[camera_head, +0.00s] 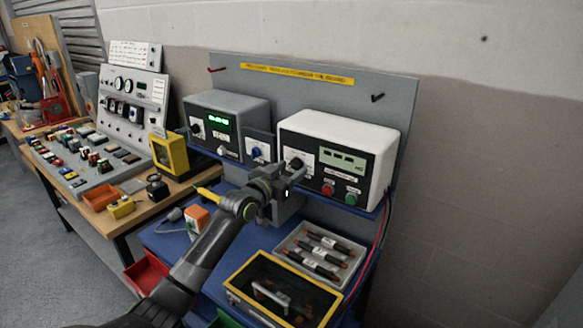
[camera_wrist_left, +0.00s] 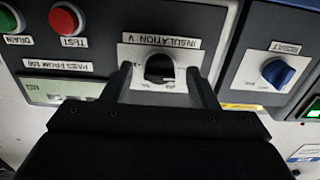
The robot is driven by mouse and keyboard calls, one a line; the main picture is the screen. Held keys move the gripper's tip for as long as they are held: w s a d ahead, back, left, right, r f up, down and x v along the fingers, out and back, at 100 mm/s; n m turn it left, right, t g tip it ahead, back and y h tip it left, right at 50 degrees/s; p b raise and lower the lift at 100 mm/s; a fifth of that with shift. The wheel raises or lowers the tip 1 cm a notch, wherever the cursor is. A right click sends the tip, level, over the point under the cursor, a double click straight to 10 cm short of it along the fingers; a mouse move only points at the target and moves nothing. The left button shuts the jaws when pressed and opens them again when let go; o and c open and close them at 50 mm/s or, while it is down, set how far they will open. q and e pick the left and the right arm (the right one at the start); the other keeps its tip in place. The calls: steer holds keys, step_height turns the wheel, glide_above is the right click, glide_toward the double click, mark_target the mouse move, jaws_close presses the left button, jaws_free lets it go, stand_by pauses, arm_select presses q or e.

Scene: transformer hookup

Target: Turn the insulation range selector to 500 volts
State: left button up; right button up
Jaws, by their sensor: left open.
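The insulation range selector (camera_wrist_left: 160,68) is a black knob on a white plate labelled "INSULATION V". It sits on the front of a white tester (camera_head: 335,135), and the left wrist view shows it upside down. My left gripper (camera_head: 294,172) is in front of this panel. In the left wrist view my left gripper (camera_wrist_left: 160,88) is open, with one finger on each side of the knob and visible gaps to it. The knob's scale marks are too small to read. My right gripper is not in view.
The tester also has a red button (camera_head: 327,190), a green button (camera_head: 351,199) and a display (camera_head: 342,159). A blue result knob (camera_wrist_left: 278,73) is on the neighbouring panel. Below are a grey tray (camera_head: 285,243) of fuse-like parts and a yellow-rimmed box (camera_head: 236,287). Red leads hang at right.

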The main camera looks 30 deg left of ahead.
arm_select(q)
steer(key=shift+w, duration=0.55)
steer(key=shift+c, duration=0.2)
